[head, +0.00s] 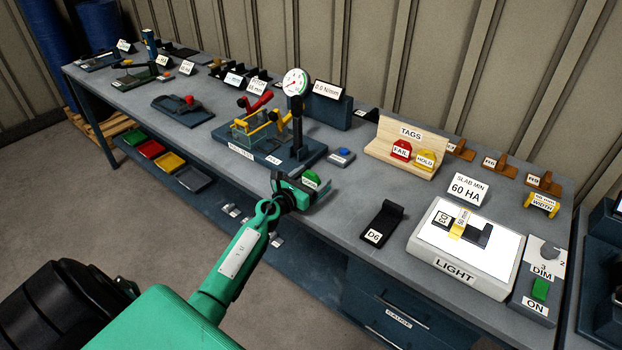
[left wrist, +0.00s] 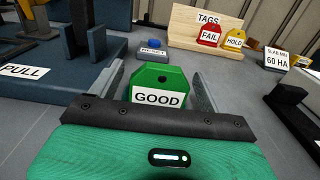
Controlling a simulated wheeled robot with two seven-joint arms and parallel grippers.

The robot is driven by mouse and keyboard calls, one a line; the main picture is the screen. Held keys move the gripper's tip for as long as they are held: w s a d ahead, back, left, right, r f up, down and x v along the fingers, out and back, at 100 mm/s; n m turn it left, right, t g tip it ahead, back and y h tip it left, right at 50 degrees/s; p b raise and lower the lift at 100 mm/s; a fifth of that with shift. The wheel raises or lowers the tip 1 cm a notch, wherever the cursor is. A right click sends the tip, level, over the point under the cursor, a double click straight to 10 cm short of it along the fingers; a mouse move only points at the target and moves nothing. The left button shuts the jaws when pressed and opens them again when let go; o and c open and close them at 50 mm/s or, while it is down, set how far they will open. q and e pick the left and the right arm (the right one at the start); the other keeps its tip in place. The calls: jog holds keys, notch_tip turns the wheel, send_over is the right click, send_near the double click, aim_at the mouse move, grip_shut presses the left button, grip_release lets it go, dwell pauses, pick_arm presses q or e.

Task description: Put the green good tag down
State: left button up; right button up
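The green tag (left wrist: 160,80), marked GOOD, stands upright between the fingers of my left gripper (left wrist: 163,82) in the left wrist view. A gap shows on each side of the tag, so the fingers are open around it. Its lower edge is hidden behind the gripper's dark front bar. In the head view the green tag (head: 311,178) is at my left gripper (head: 306,186), by the front edge of the grey bench (head: 345,190). Whether the tag touches the bench is hard to tell. My right gripper is not in view.
The wooden TAGS rack (head: 405,133) holds the red FAIL tag (head: 401,150) and yellow HOLD tag (head: 426,160). The D6 block (head: 381,225) and light box (head: 465,250) stand right. Bare bench lies between.

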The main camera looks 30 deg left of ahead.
pick_arm(q)
jog(key=shift+r, duration=0.2)
jog(key=s+a, duration=0.1)
jog(key=s, duration=1.1)
jog(key=shift+b, duration=0.3)
